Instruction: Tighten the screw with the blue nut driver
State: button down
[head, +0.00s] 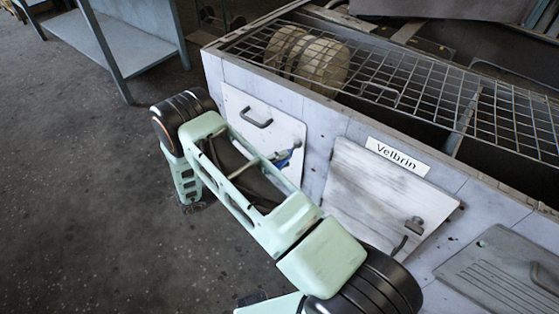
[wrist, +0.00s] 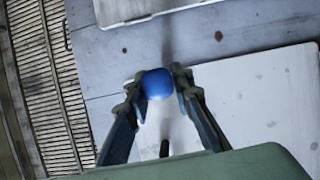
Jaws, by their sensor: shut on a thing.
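The blue nut driver (wrist: 157,82) is between the fingertips of my gripper (wrist: 158,86) in the wrist view. The gripper is shut on it, and its rounded blue end faces the camera. A small blue part of the driver also shows in the head view (head: 284,162), just past my arm and in front of the white panel with a dark handle (head: 235,107). My arm hides most of the gripper there. I cannot make out the screw or the driver's tip in either view, nor tell whether they touch.
A grey housing (head: 340,122) has a wire grate (head: 420,85) on top, with a rounded tan part below it. A second panel (head: 375,190) with a handle sits under the "Velbrin" label (head: 397,156). A metal table (head: 105,42) stands at the back left. Floor at left is clear.

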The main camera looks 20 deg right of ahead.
jog(key=shift+s+a, duration=0.1)
jog(key=s+a, duration=0.7)
jog(key=a, duration=0.3)
jog(key=shift+s+a+b, duration=0.15)
jog(key=shift+s+b, duration=0.1)
jog(key=shift+b, duration=0.05)
dwell(0.6)
dwell(0.5)
jog(key=w+d+r+n+t+y, duration=0.2)
jog(key=w+d+r+n+t, duration=0.15)
jog(key=r, duration=0.55)
jog(key=w+d+r+n+t+y, duration=0.15)
jog(key=w+d+r+t, duration=0.3)
jog(key=r, duration=0.45)
notch_tip(320, 180, up, 19)
jog(key=n+t+y+p, duration=0.4)
jog(key=y+p, duration=0.1)
jog(key=p, duration=2.1)
jog(key=shift+w+n, duration=0.35)
jog(key=shift+n, duration=0.05)
